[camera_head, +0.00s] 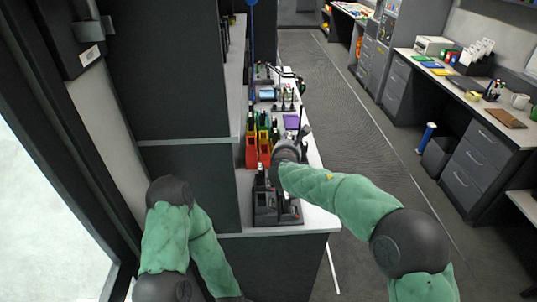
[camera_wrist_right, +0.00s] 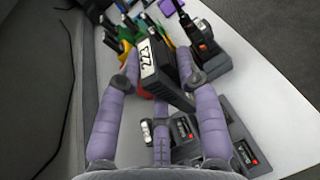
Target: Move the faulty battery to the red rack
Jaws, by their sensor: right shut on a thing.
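My right gripper (camera_head: 287,160) is over the near part of the narrow counter in the head view. In the right wrist view its purple fingers (camera_wrist_right: 165,90) are closed around a black battery (camera_wrist_right: 172,75) with a white label reading 223. The battery is tilted and hides part of the racks behind it; in the head view I cannot make it out behind the hand. The red rack (camera_head: 265,158) stands on the counter just left of the gripper, with yellow and green racks beside it. My left arm is folded at the lower left; its gripper is out of view.
A black charger (camera_head: 277,211) with several bays sits at the counter's near end; it also shows in the right wrist view (camera_wrist_right: 246,153). A black handheld device (camera_wrist_right: 205,47) stands behind the battery. A dark cabinet wall borders the left; the aisle floor (camera_head: 350,110) is clear.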

